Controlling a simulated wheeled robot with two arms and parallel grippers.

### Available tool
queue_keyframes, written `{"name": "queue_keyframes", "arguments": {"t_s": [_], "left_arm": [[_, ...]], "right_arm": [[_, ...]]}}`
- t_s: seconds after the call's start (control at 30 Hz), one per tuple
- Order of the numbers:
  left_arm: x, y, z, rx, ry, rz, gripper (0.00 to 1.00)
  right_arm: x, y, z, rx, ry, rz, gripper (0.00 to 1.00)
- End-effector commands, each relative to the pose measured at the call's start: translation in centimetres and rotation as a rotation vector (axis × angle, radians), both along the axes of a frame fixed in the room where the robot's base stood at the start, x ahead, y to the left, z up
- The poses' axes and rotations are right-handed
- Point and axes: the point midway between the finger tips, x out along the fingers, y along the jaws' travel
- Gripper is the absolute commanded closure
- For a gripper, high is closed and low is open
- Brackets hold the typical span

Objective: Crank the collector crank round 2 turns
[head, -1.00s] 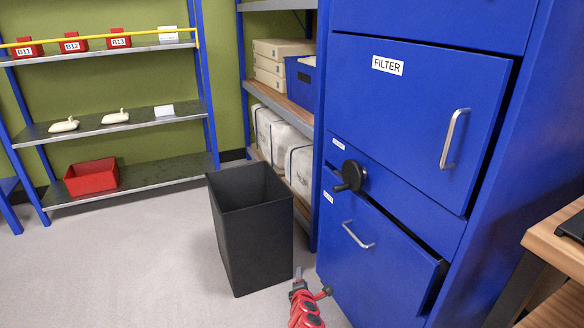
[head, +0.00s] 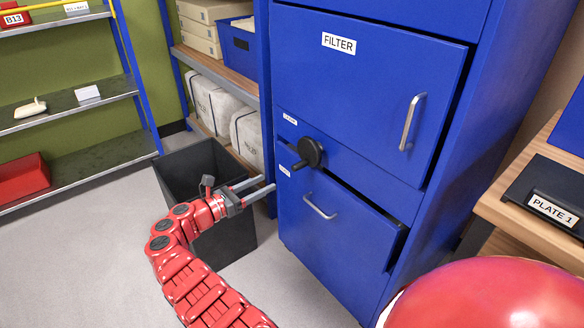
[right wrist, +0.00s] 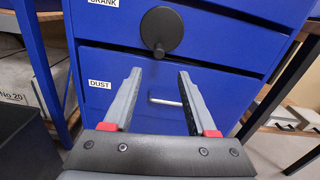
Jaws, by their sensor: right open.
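The collector crank (head: 309,153) is a black round disc with a small knob on the front of the blue cabinet, between the FILTER door (head: 372,90) and the lower drawer (head: 327,222). In the right wrist view the crank (right wrist: 162,30) is ahead, with its knob at the disc's lower edge, beyond the fingertips. My right gripper (head: 268,183) is open and empty, left of the crank and a little below it, apart from it. In the right wrist view its two fingers (right wrist: 158,76) are spread below the crank. My left gripper is not in view.
A black bin (head: 228,235) stands on the floor behind my right arm. The DUST drawer's right side stands slightly out. A shelf with white wrapped blocks (head: 212,103) is behind the bin. A wooden bench (head: 510,205) with a PLATE 1 holder is at right.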

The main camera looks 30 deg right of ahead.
Motion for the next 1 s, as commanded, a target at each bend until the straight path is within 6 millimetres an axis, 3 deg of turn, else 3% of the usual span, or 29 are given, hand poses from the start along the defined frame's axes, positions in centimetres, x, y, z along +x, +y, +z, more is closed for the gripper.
{"name": "queue_keyframes", "arguments": {"t_s": [0.3, 0.5, 0.7, 0.93, 1.0], "left_arm": [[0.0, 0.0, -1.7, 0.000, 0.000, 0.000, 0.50], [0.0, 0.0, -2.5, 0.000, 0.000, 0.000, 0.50], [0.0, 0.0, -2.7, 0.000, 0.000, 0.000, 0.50], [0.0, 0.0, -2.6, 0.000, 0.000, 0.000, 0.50], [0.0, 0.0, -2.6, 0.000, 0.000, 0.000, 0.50]], "right_arm": [[0.6, -7.6, -0.3, 0.001, -0.003, 0.002, 0.43], [0.9, -10.7, -0.2, 0.003, -0.002, 0.004, 0.43], [1.0, -12.0, -0.1, 0.002, -0.002, 0.004, 0.43], [1.0, -12.0, 0.0, 0.003, -0.002, 0.005, 0.43], [1.0, -12.0, 0.0, 0.003, -0.002, 0.005, 0.52]]}}
